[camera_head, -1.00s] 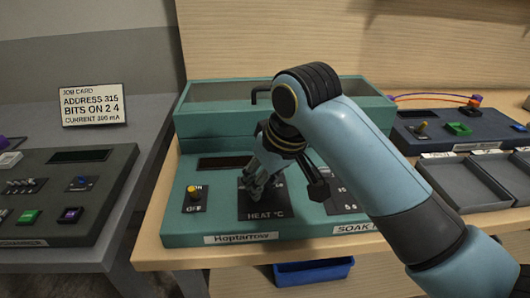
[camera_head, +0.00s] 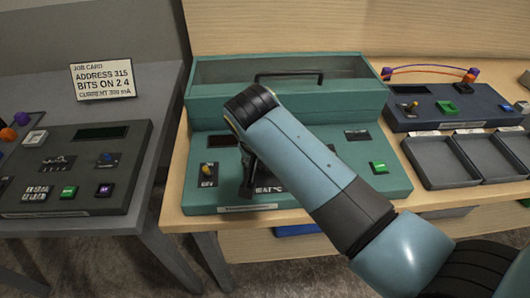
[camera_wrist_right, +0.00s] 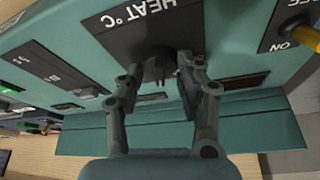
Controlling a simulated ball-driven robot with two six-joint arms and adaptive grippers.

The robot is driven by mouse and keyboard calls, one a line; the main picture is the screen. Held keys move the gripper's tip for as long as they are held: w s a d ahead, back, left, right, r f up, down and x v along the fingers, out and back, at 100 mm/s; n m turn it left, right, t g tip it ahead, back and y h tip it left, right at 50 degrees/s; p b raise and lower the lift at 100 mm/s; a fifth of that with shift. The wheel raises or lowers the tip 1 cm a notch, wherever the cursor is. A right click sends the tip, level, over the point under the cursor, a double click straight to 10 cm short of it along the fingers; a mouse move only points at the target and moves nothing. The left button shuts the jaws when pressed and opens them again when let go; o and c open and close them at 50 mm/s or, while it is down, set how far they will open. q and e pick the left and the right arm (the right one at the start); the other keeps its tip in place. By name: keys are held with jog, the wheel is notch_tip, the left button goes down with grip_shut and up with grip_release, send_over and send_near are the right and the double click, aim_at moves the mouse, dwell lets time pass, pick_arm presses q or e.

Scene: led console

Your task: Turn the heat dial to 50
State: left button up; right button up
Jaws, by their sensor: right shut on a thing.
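The heat dial (camera_wrist_right: 158,66) is a small dark knob on a black panel lettered HEAT °C (camera_wrist_right: 150,25), in the right wrist view. In the head view my arm covers the dial and most of its panel (camera_head: 268,187) on the teal console (camera_head: 290,203). My right gripper (camera_wrist_right: 160,72) is shut on the dial, one finger on each side of it. In the head view its fingers (camera_head: 247,188) show only partly, beside the panel. The dial's pointer and scale numbers cannot be read. My left gripper is not in view.
A yellow-tipped toggle (camera_head: 207,170) is left of the heat panel. A green button (camera_head: 379,168) is on the console's right. A handle (camera_head: 290,76) stands at its back. A dark console (camera_head: 75,170) is at left; grey trays (camera_head: 440,160) are at right.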

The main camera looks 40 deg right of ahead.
jog(key=shift+m, duration=0.6)
jog(key=o, duration=1.1)
